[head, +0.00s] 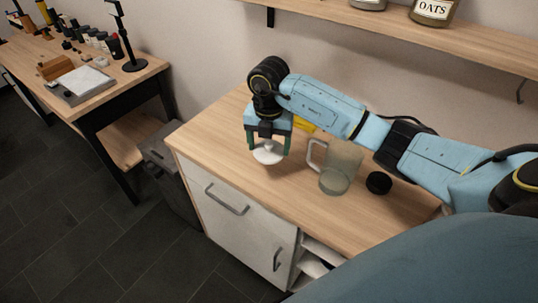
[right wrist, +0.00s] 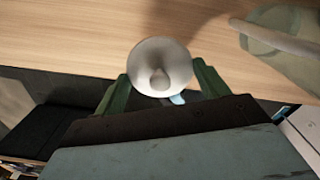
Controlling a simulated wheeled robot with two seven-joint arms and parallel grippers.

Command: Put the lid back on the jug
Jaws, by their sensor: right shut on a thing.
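The white round lid (head: 268,155) is at my right gripper's fingertips, left of the jug. My right gripper (head: 268,146) points down and is shut on the lid. In the right wrist view the lid (right wrist: 160,68) shows its round knob between the green fingers (right wrist: 162,85). I cannot tell whether the lid touches the counter. The greenish see-through jug (head: 336,175) stands upright on the counter, its pale handle toward the gripper. Part of the jug (right wrist: 285,38) shows at the right wrist view's upper right. My left gripper is not in view.
A black round object (head: 378,183) sits right of the jug. A yellow object (head: 304,124) lies behind the gripper. The wooden counter (head: 225,125) is clear at its left end. A shelf (head: 390,24) with jars (head: 433,12) runs above. A grey bin (head: 170,165) stands left.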

